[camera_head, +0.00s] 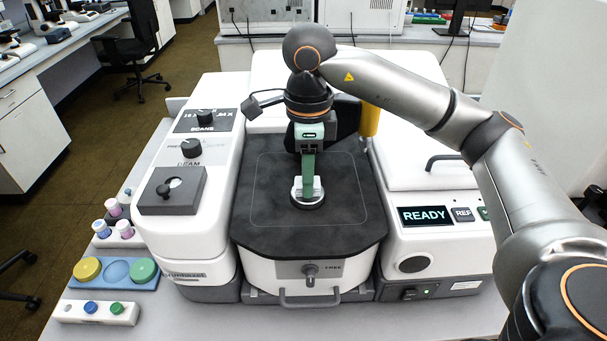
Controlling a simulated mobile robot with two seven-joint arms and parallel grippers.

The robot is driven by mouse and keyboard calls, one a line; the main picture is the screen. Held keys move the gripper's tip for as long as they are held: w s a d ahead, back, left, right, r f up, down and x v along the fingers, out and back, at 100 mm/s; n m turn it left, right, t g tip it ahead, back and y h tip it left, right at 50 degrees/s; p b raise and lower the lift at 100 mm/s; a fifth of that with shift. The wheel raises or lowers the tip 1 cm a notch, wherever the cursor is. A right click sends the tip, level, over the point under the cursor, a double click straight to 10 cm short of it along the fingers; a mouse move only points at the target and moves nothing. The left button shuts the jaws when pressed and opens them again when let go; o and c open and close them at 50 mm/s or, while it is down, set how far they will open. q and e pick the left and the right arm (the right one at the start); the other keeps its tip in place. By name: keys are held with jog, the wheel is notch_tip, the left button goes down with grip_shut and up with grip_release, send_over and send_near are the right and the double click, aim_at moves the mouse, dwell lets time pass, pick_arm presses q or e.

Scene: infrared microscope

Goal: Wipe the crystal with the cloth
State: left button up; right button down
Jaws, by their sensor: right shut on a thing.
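My right gripper (310,192) points straight down over the dark top plate (275,222) of the microscope's middle section. Its green fingers are shut on a small white piece that looks like the cloth (299,188). The white piece sits at a dark round mount (308,205) on the plate and seems to touch it. The crystal cannot be made out; the fingers and the white piece cover the middle of the mount. My left gripper is not in view.
A yellow cylinder (369,121) stands just behind and right of the gripper. The right panel's display (425,216) reads READY.

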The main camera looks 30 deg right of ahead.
jog(key=shift+d, duration=0.15)
jog(key=shift+s+d, duration=0.3)
jog(key=shift+w+a, duration=0.6)
jog(key=shift+a, duration=0.35)
jog(key=shift+s+d+b, duration=0.2)
jog(key=shift+s+d, duration=0.1)
jog(key=shift+d, duration=0.2)
jog(key=shift+s+d+b, duration=0.15)
jog(key=shift+s+d, duration=0.1)
jog(key=shift+d, duration=0.2)
jog(key=shift+w+a, duration=0.15)
jog(key=shift+a, duration=0.25)
